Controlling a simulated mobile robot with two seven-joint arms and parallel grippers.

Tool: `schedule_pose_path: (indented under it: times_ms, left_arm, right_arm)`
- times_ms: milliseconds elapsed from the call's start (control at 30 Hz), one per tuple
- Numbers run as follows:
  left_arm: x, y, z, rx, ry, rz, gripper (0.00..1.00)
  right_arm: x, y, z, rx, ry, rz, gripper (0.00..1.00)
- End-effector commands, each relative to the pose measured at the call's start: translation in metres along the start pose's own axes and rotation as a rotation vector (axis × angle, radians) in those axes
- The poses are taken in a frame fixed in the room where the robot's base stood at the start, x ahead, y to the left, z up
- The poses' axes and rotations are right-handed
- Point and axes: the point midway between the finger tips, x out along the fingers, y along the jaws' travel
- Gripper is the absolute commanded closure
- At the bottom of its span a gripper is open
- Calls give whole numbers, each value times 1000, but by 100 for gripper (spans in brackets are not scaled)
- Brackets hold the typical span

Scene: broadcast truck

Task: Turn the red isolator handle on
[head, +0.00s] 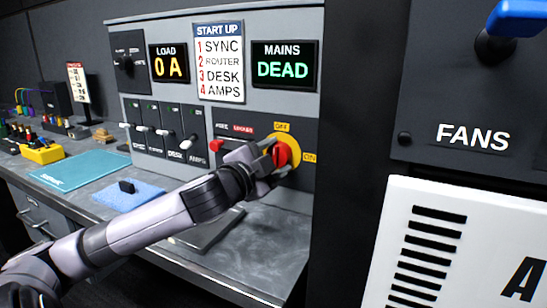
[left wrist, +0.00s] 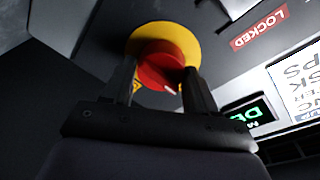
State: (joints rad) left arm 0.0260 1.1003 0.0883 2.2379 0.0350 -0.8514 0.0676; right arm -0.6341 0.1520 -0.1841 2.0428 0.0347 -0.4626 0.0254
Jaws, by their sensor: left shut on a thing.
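The red isolator handle (head: 281,155) sits on a yellow round plate (head: 291,140) on the grey panel, with an OFF label above and an ON label at its right. My left gripper (head: 273,163) reaches it from the left, its fingers shut on the handle. In the left wrist view the red handle (left wrist: 160,64) lies between the two dark fingers (left wrist: 160,84), in front of the yellow plate (left wrist: 180,34). The MAINS display (head: 283,65) reads DEAD in green. Part of the handle is hidden by the fingers. My right gripper is not in view.
Several breaker switches (head: 165,132) stand left of the handle, under the LOAD display (head: 169,63) reading 0 A. A START UP list (head: 218,62) hangs between displays. A blue cloth (head: 135,196) lies on the worktop. A dark FANS panel (head: 470,110) and white vented cabinet (head: 465,245) stand at right.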

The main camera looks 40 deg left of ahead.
Motion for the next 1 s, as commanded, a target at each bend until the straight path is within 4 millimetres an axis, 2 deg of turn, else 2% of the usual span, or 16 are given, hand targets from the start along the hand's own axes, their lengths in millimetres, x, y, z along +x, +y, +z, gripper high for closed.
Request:
schedule_pose_path:
  times_ms: [367,1000]
  left_arm:
    - [0,-6,-4,218,-13,19,73]
    - [1,-6,-6,820,-52,74,73]
  right_arm:
    - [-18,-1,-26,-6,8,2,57]
    - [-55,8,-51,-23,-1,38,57]
